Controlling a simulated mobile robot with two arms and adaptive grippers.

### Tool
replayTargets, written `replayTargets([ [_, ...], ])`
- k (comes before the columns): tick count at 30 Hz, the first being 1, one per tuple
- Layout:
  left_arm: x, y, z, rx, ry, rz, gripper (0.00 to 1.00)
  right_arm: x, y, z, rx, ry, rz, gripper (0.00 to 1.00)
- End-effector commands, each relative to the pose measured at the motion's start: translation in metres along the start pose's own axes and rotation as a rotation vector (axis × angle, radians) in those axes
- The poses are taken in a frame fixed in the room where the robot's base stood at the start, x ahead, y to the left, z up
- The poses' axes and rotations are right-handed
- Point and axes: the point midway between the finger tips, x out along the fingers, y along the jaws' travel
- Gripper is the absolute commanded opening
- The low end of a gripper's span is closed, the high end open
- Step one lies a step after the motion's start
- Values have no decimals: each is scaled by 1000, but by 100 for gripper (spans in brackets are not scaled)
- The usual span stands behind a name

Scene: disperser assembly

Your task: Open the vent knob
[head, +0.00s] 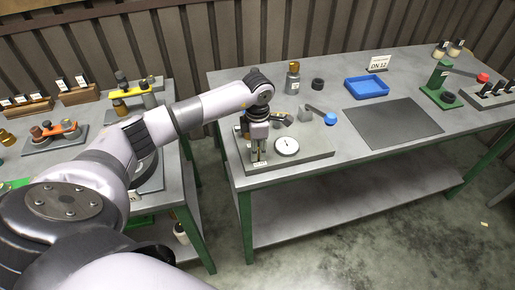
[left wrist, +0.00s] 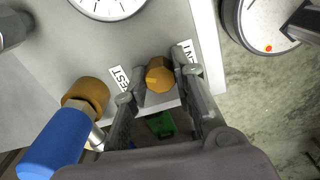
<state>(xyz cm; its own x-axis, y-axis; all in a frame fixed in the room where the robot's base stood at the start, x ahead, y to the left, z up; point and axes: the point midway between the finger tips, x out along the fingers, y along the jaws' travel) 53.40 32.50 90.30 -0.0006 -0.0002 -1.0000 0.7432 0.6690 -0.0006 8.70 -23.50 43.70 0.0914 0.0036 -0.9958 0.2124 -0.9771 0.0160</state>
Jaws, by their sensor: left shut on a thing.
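The vent knob (left wrist: 160,75) is a small brass-orange hexagonal knob in the left wrist view, beside a partly hidden label ending in "ENT" (left wrist: 188,53). My left gripper (left wrist: 165,85) has one finger on each side of it and is shut on it. In the head view my left gripper (head: 258,158) points down at the front left of the grey base plate (head: 318,152); the knob is hidden there. A white dial gauge (head: 287,146) stands right of the gripper and also shows in the left wrist view (left wrist: 105,6). My right gripper is not in view.
In the left wrist view a blue part with a brass end (left wrist: 52,145) lies left of my fingers. A blue tray (head: 367,87) and dark mat (head: 395,124) are farther right.

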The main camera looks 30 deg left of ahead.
Motion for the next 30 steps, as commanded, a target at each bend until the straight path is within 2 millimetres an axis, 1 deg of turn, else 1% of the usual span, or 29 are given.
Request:
replayTargets([
  [1,0,0,0,0,0,0,8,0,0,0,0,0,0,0],
  [5,0,0,0,0,0,0,0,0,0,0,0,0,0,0],
  [11,0,0,0,-7,0,0,0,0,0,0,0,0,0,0],
  [16,0,0,0,-50,0,0,0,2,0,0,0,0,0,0],
  [23,1,1,0,-193,0,1,0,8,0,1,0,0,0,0],
  [30,1,1,0,-413,-1,1,0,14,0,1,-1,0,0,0],
])
